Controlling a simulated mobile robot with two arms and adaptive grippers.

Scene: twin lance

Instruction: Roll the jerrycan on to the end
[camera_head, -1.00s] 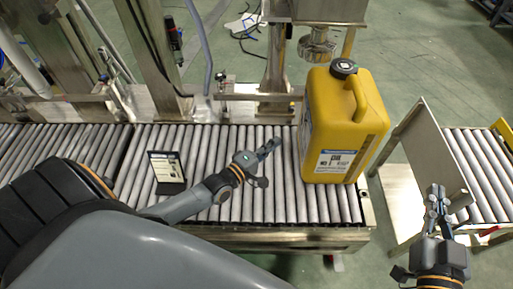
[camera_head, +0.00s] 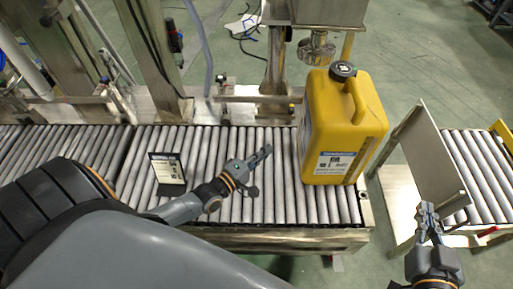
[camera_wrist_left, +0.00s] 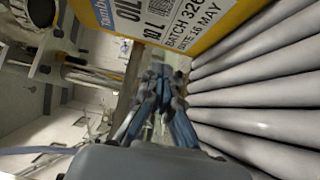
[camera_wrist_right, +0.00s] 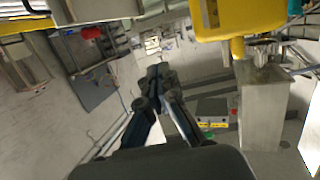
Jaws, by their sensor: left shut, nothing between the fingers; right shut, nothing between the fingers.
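The yellow jerrycan (camera_head: 340,120) stands upright near the right end of the roller conveyor (camera_head: 240,210), with a black cap and a white label. Its labelled side fills the top of the left wrist view (camera_wrist_left: 170,15). My left gripper (camera_head: 266,151) is shut and empty, just left of the jerrycan above the rollers, with a small gap between them in the head view. My right gripper (camera_head: 428,208) is shut and empty in front of the upright metal plate, right of the conveyor's end. In the right wrist view a yellow body (camera_wrist_right: 235,15) shows at the top.
A metal filling head (camera_head: 317,48) hangs behind the jerrycan. An upright metal plate (camera_head: 432,150) stands between the conveyor's end and a second roller section (camera_head: 480,170), with a gap before it.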

